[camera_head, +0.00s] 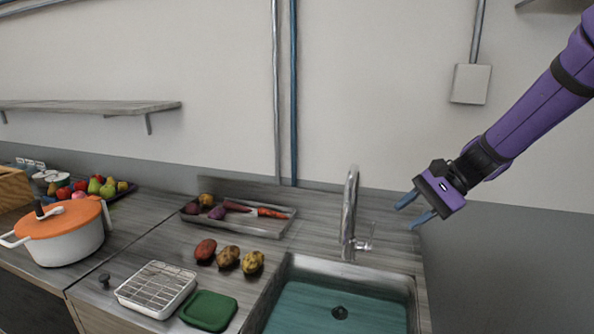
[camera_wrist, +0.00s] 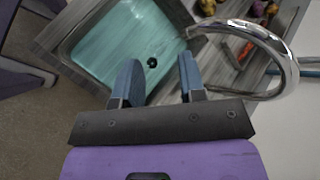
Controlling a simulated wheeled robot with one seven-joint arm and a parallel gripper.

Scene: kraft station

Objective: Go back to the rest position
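My gripper (camera_head: 411,209) is at the end of my purple arm, raised in the air to the right of the tap. Its two blue fingers are apart and nothing is between them. In the wrist view the open gripper (camera_wrist: 160,82) points towards the sink (camera_wrist: 108,52), with the fingertips in front of the sink's near edge. The sink (camera_head: 412,300) also shows at the bottom of the head view, with a teal basin and a dark drain.
A chrome tap (camera_head: 349,215) stands behind the sink, close to my gripper's left. A tray (camera_head: 262,229) of vegetables, several loose potatoes (camera_head: 228,257), a wire rack (camera_head: 157,287), a green lid (camera_head: 208,311) and an orange-lidded pot (camera_head: 72,250) occupy the counter. A grey box (camera_head: 470,84) is on the wall.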

